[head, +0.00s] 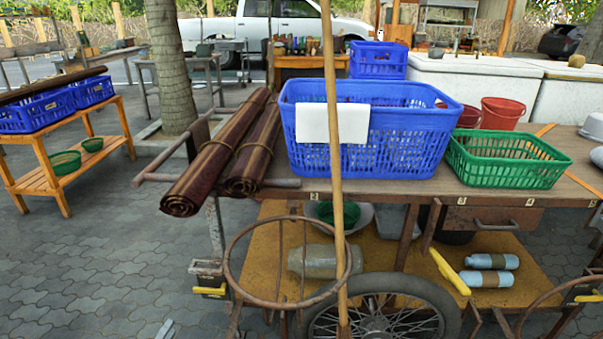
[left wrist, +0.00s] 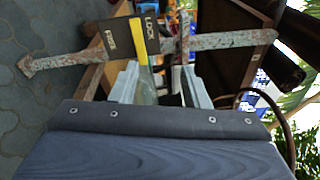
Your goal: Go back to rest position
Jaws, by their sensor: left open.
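The tips of my left gripper (head: 165,329) show at the bottom edge of the head view, low and left of the cart's wheel. In the left wrist view its two grey fingers (left wrist: 160,92) are apart. A yellow-edged lever (head: 210,291) shows on the cart's left side in the head view, just right of and above the fingertips. My right gripper is in neither view.
The wooden cart (head: 400,190) carries a blue basket (head: 400,155), a green basket (head: 500,170) and rolled mats (head: 215,170). A rusty ring (head: 228,262) and a wooden pole (head: 333,120) stand at its front. Paved ground (head: 90,260) lies clear at left.

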